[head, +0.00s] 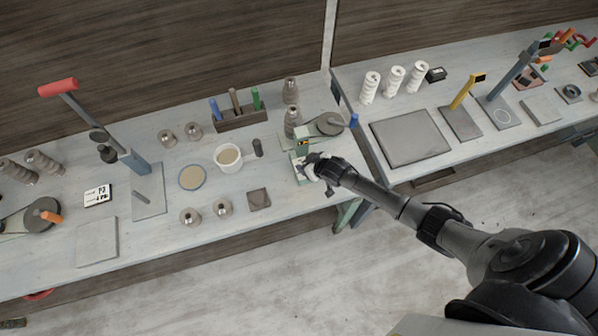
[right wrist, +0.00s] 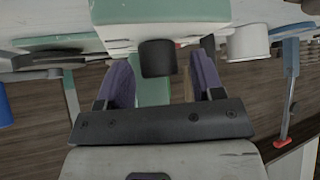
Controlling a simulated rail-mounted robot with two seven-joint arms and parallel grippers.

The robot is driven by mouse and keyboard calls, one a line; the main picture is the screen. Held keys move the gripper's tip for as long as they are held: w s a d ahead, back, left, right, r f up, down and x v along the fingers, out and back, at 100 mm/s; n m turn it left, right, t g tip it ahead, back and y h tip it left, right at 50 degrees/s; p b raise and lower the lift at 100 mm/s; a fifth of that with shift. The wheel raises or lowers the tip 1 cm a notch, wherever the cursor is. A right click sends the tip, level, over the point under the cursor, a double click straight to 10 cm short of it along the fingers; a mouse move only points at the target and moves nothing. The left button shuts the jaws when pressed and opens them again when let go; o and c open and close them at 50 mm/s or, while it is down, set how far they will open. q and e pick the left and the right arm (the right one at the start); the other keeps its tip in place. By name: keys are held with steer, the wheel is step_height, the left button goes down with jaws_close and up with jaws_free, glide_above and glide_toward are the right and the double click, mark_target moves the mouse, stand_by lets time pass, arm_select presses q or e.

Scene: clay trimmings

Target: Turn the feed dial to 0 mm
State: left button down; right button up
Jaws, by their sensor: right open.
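The feed unit is a small pale green and white box (head: 298,172) near the right end of the left bench. In the right wrist view its pale body with a green edge (right wrist: 165,13) fills the top middle. A dark round knob (right wrist: 157,58), which looks like the feed dial, sticks out from it. My right gripper (right wrist: 160,66) is open, with one purple finger on each side of the knob. A gap shows at both sides. In the head view my right gripper (head: 316,167) is at the box and hides part of it. No dial reading is legible. My left gripper is not in view.
Behind the box stand dark spools (head: 292,122) and a grey disc device (head: 329,124) with a blue handle. A white tub (head: 228,158) and a dark square block (head: 259,199) lie to the left. A gap separates the left bench from the right bench, which holds a grey slab (head: 410,138).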

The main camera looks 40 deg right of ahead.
steer(key=shift+a+f+m+h, duration=0.15)
steer(key=shift+m+h, duration=0.55)
steer(key=shift+m, duration=0.2)
steer(key=shift+f+m+h+b, duration=0.1)
steer(key=shift+m+h+b, duration=0.3)
steer(key=shift+m+b, duration=0.15)
steer(key=m+g+h+b, duration=0.1)
steer(key=m+h+b, duration=0.1)
steer(key=m+b, duration=0.1)
steer(key=m+g+h+b, duration=0.2)
steer(key=m+h+b, duration=0.1)
steer(key=m+b, duration=0.1)
steer(key=shift+w+a+m, duration=0.1)
steer(key=shift+w+m, duration=0.1)
steer(key=shift+m, duration=0.35)
steer(key=shift+a+r+m+g+h+b, duration=0.1)
steer(key=shift+r+m+g+h+b, duration=0.1)
steer(key=shift+m+g+h+b, duration=0.25)
steer(key=p+v, duration=0.1)
steer(key=v, duration=1.2)
steer(key=shift+s+r, duration=0.35)
